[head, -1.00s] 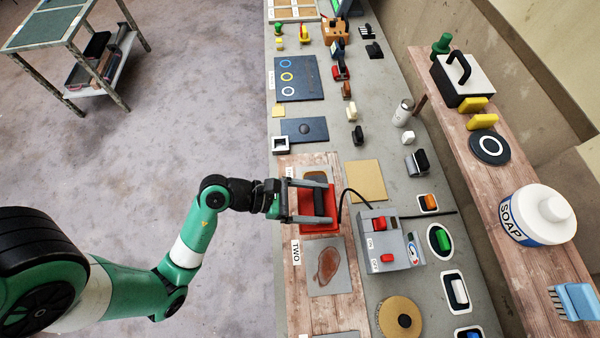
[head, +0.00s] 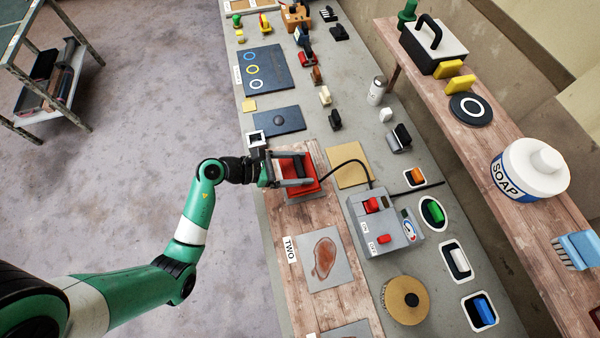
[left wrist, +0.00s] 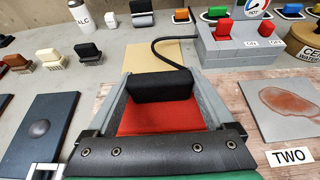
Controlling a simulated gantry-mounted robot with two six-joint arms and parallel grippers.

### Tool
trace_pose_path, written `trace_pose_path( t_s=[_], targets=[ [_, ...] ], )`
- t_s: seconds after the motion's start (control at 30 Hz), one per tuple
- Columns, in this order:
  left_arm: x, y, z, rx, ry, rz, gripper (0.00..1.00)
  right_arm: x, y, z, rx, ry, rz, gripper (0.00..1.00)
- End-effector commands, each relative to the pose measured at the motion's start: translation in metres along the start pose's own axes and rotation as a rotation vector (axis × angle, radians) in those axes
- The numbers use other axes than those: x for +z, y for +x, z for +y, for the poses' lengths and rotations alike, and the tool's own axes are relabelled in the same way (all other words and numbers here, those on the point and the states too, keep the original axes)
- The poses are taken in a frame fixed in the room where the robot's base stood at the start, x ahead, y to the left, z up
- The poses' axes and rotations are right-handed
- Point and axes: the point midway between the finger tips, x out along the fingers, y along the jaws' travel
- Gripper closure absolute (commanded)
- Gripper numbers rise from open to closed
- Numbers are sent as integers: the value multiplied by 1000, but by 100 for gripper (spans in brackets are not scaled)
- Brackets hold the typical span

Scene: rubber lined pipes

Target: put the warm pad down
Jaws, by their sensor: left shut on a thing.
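The warm pad is a red square plate (head: 311,170) with a black handle, and a black cable runs from it to the grey control box (head: 388,222). My left gripper (head: 297,170) is shut on the black handle. The pad also shows in the left wrist view (left wrist: 160,118), with the handle (left wrist: 161,86) between the two grey fingers. The pad is over the wooden board, beyond the patch marked TWO (head: 323,258). It hides what lies beneath it. I cannot tell whether it touches the board. My right gripper is not in view.
A bare tan square mat (head: 347,166) lies just right of the pad. A dark blue plate (head: 277,121) is beyond it.

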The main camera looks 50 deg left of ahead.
Motion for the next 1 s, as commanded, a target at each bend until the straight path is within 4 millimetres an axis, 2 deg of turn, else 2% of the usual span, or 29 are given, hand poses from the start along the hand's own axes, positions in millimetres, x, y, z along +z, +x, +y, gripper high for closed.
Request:
trace_pose_path(
  t_s=[0.03, 0.27, 0.5, 0.87, 0.9, 0.93, 1.0],
  targets=[
    [-5, 4, 5, 1, 0, -3, 100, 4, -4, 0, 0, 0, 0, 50],
    [-8, 8, 9, 1, 2, -3, 100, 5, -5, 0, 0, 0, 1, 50],
    [-40, 23, 12, 0, 0, -2, 100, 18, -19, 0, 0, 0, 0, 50],
    [-42, 24, 12, 1, 1, -2, 100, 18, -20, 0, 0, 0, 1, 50],
    [-43, 24, 12, 0, 0, 0, 7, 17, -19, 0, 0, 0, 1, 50],
    [-43, 24, 12, 0, 0, 0, 2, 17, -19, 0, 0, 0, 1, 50],
    [-43, 24, 12, 0, 0, 0, 0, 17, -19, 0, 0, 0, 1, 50]
  ],
)
